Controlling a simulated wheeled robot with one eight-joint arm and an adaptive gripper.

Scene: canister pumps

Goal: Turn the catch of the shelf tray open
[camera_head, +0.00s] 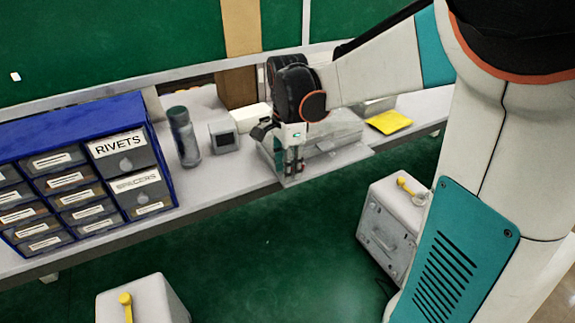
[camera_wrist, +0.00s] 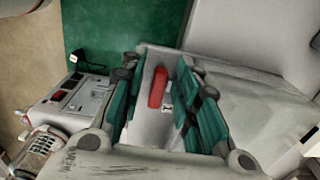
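The shelf tray (camera_head: 335,137) is a pale grey, shallow box on the grey shelf, partly behind my gripper in the head view. Its catch (camera_wrist: 158,88) shows in the wrist view as a small red bar on a pale face, beside a small white label with a dark mark. My gripper (camera_head: 290,163) points down at the tray's front left part. In the wrist view the teal fingers of my gripper (camera_wrist: 160,80) are apart, one on each side of the red catch, with visible gaps. I cannot tell how deep the fingertips reach. The catch is hidden in the head view.
A blue drawer cabinet (camera_head: 70,110) marked RIVETS and SPACERS, a grey bottle (camera_head: 184,137) and a small grey box with a dark screen (camera_head: 223,136) stand left of the tray. A yellow packet (camera_head: 389,122) lies right. Pale canisters (camera_head: 390,228) stand on the green floor.

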